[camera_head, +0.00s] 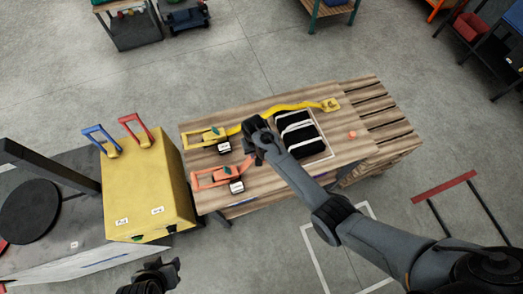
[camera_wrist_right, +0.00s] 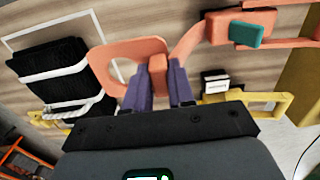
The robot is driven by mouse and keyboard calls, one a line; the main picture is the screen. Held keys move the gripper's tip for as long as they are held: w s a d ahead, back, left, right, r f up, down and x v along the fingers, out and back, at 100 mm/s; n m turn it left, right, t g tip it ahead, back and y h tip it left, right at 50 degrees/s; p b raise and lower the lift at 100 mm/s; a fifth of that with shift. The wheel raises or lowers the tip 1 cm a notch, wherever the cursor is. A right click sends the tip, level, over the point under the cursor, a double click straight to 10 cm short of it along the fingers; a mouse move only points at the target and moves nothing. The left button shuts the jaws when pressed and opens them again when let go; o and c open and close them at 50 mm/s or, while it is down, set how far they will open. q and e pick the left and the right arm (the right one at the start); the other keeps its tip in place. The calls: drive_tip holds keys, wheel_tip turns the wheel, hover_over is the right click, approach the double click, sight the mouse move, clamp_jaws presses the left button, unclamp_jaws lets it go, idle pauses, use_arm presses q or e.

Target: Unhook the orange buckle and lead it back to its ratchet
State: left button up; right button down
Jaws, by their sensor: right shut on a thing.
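The orange buckle (camera_wrist_right: 103,67) is a flat loop in the right wrist view. My right gripper (camera_wrist_right: 159,78) is shut on its narrow end, with purple fingers on either side. A short orange strap (camera_wrist_right: 190,42) runs from there to the orange ratchet (camera_wrist_right: 268,22), which has a teal part. In the head view my right gripper (camera_head: 256,140) is over the table between the orange ratchet (camera_head: 222,177) and the black bundle; it hides most of the buckle. My left gripper (camera_head: 155,275) is low at the bottom, away from the table; its jaw opening is unclear.
A yellow ratchet (camera_head: 208,138) has its strap laid across the table to a yellow buckle (camera_head: 330,104). A black bundle with white bands (camera_head: 297,132) lies beside my right arm. A small orange piece (camera_head: 352,134) sits farther right. A yellow box (camera_head: 150,195) stands left.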

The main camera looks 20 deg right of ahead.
wheel_tip(320, 180, down, 8)
drive_tip(key=b, duration=0.7)
drive_tip(key=shift+d, duration=0.1)
wheel_tip(320, 180, down, 3)
drive_tip(key=b, duration=0.2)
drive_tip(key=shift+f+b, duration=0.15)
drive_tip(key=shift+b, duration=0.15)
drive_tip(key=shift+f+b, duration=0.55)
drive_tip(key=shift+f, duration=0.4)
drive_tip(key=c, duration=0.9)
unclamp_jaws()
